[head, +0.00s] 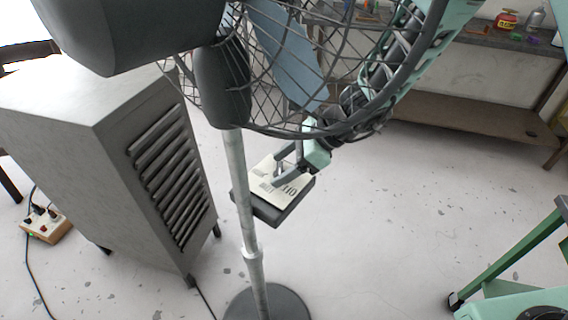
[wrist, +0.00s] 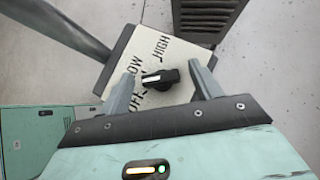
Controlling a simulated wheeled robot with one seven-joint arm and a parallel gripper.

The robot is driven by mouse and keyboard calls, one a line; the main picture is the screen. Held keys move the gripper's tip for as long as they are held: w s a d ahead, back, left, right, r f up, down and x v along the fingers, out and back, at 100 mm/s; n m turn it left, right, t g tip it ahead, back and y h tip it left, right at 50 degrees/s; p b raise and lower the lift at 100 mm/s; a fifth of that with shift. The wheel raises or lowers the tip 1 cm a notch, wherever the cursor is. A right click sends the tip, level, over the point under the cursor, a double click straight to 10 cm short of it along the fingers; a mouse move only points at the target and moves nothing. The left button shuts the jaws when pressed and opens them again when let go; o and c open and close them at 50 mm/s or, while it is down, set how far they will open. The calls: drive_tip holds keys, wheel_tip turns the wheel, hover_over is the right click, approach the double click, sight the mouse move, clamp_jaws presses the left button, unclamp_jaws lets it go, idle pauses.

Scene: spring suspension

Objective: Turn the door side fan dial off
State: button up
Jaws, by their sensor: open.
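The fan's dial is a black knob (wrist: 164,78) on a pale panel (wrist: 186,50) with HIGH, LOW and OFF lettering in the wrist view. The white mark on the knob points left, near LOW and OFF; I cannot tell exactly which. My gripper (wrist: 165,64) is open, with one finger on each side of the knob and visible gaps between. In the head view my gripper (head: 279,168) is over the fan's control box (head: 268,208), fixed to the pole.
The fan's wire cage (head: 262,62) and motor housing (head: 222,85) are above the box, close to my arm. The fan's pole (head: 244,200) stands just left of it. A grey louvred cabinet (head: 110,150) stands at left. A power strip (head: 46,228) lies on the floor. Floor at right is mostly clear.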

drive_tip(key=c, duration=1)
drive_tip(key=shift+w+r+n+g+p, duration=0.1)
drive_tip(key=shift+r+n+g+p, duration=0.2)
drive_tip(key=shift+p, duration=0.4)
drive_tip(key=shift+n+g+p, duration=0.7)
drive_tip(key=shift+n+p, duration=0.3)
drive_tip(key=shift+p, duration=0.15)
drive_tip(key=shift+w+f+n+g+h+p, duration=0.1)
drive_tip(key=shift+f+n+g+h+p, duration=0.05)
drive_tip(key=shift+n+g+p, duration=0.35)
drive_tip(key=shift+w+f+n+g+h+p, duration=0.15)
drive_tip(key=shift+n+g+p, duration=0.2)
drive_tip(key=shift+n, duration=0.25)
drive_tip(key=shift+s, duration=0.1)
drive_tip(key=o, duration=1)
drive_tip(key=b+v, duration=0.2)
drive_tip(key=v, duration=1.5)
drive_tip(key=shift+r, duration=0.15)
